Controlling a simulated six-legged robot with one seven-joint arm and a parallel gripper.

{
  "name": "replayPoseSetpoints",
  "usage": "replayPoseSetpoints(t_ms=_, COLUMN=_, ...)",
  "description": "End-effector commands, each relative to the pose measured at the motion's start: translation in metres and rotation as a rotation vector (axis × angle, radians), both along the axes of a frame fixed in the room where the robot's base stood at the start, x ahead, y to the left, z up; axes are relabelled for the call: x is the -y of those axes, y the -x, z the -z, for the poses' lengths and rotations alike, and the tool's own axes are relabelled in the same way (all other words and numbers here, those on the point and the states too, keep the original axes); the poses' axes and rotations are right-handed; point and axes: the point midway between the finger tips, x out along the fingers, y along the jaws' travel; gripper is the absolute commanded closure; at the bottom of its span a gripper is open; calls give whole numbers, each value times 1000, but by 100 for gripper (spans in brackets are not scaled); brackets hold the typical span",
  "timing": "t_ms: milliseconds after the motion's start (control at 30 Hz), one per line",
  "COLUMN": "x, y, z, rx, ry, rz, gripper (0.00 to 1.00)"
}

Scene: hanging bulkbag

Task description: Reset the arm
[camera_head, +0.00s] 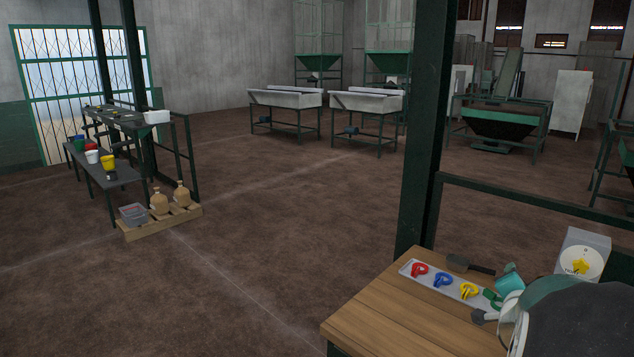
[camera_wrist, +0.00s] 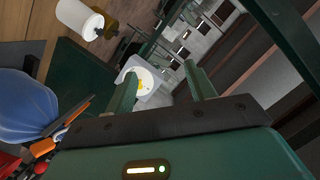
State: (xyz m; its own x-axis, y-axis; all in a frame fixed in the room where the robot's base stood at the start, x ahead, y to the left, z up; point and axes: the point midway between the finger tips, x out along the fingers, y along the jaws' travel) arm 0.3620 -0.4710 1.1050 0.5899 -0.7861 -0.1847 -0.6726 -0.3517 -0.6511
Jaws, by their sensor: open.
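My gripper (camera_wrist: 160,72) shows in the wrist view with its two green fingers spread wide apart and nothing between them. The wrist view is strongly tilted. In the head view the fingers cannot be made out. A large dark rounded shape fills the lower right corner there and hides part of the bench.
A wooden bench (camera_head: 400,318) carries a tray (camera_head: 405,268) of coloured clips, a dark scraper (camera_head: 470,265) and a box (camera_head: 580,257). A green post (camera_head: 420,130) stands behind it. Blue (camera_wrist: 30,105) and orange (camera_wrist: 75,115) items lie left in the wrist view. Open floor (camera_head: 290,220) lies left.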

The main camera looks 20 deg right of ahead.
Motion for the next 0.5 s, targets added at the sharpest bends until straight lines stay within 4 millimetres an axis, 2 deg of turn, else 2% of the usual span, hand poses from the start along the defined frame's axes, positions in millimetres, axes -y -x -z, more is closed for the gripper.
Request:
replayPoseSetpoints(t_ms=33, x=-35, y=-22, z=-9, rx=-56, ry=-13, rz=-73, gripper=45)
replayPoseSetpoints(t_ms=100, x=-79, y=-42, z=-13, rx=-149, ry=-33, rz=-168, gripper=45)
replayPoseSetpoints(t_ms=167, x=-119, y=-54, z=-15, rx=-231, ry=-43, rz=-253, gripper=45)
replayPoseSetpoints(t_ms=233, x=-167, y=-63, z=-17, rx=-328, ry=-48, rz=-360, gripper=45)
replayPoseSetpoints(t_ms=367, x=-257, y=-61, z=-19, rx=-513, ry=-36, rz=-570, gripper=45)
replayPoseSetpoints(t_ms=400, x=-285, y=-56, z=-19, rx=-573, ry=-26, rz=-639, gripper=45)
replayPoseSetpoints(t_ms=500, x=-350, y=-33, z=-17, rx=-720, ry=10, rz=-817, gripper=45)
